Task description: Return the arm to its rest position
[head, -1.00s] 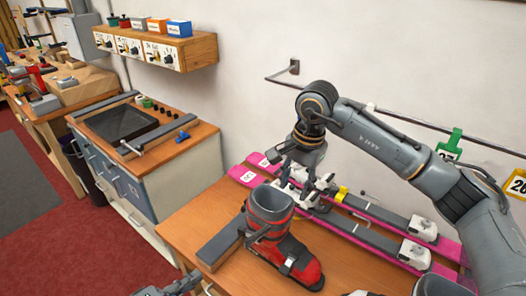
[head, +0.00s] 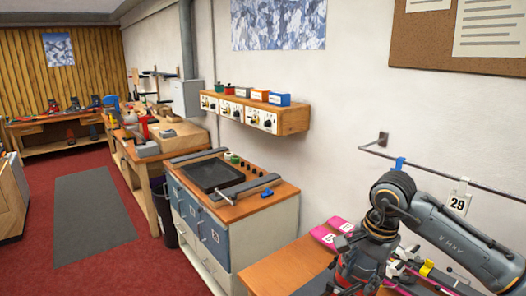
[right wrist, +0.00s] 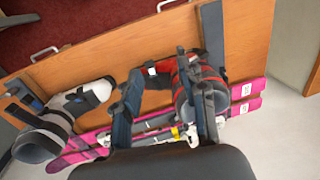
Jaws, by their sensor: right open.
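My right gripper (head: 344,284) is low in the head view, at the bottom edge, with its arm coming in from the right. In the right wrist view its two fingers (right wrist: 162,82) are spread apart with nothing held. A red and dark boot (right wrist: 186,74) shows beyond and between the fingers; I cannot tell how far away it is. The pink skis (right wrist: 245,97) lie along the wooden bench (right wrist: 105,52); their pink tips (head: 326,236) also show in the head view. My left gripper is not in view.
A cabinet with a black tray (head: 208,175) stands left of the bench. A control shelf (head: 290,118) and a rail with a "29" tag (head: 458,203) are on the wall.

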